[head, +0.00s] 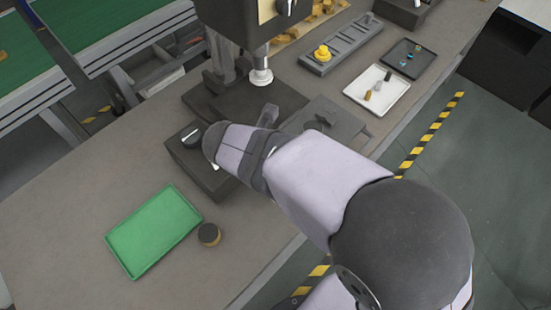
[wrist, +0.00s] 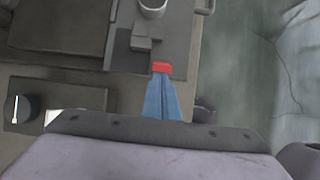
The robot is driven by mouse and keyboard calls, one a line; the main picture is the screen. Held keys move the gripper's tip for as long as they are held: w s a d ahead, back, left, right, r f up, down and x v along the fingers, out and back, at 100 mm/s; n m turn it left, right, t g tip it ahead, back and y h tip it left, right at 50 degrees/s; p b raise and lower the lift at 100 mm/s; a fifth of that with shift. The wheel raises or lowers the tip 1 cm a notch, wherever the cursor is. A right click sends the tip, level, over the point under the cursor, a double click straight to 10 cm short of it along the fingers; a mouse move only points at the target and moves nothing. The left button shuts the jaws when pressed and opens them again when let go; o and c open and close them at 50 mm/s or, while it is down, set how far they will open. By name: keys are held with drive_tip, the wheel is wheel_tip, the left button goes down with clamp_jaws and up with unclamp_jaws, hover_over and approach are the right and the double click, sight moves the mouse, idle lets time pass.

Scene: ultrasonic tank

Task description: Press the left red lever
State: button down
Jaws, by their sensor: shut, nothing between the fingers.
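My gripper (wrist: 161,75) shows in the wrist view as two narrow blue fingers closed together, with nothing held between them. A small red piece (wrist: 161,67) shows right at the fingertips, over the edge of a grey plate. I cannot tell whether it is a lever or the tips of the fingers. No lever shows clearly as red in the head view, where my arm covers the gripper and part of the bench. Which lever is the left one cannot be told.
A dark control box with a black knob (head: 190,135) sits left of my arm. The press ram (head: 261,76) stands behind it. A green tray (head: 153,230) and a small round block (head: 209,234) lie front left. A white tray (head: 376,102) and yellow button (head: 323,53) are at back right.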

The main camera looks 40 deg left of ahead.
drive_tip(key=w+r+p, duration=0.1)
drive_tip(key=p, duration=0.2)
drive_tip(key=w+g+p, duration=0.1)
drive_tip(key=p, duration=0.1)
drive_tip(key=shift+w+r+g+p, duration=0.3)
drive_tip(key=shift+w+r+p, duration=0.05)
drive_tip(key=shift+r+p, duration=0.05)
drive_tip(key=shift+f, duration=0.3)
drive_tip(key=shift+r, duration=0.15)
drive_tip(key=shift+r+p, duration=0.65)
drive_tip(key=shift+r, duration=0.05)
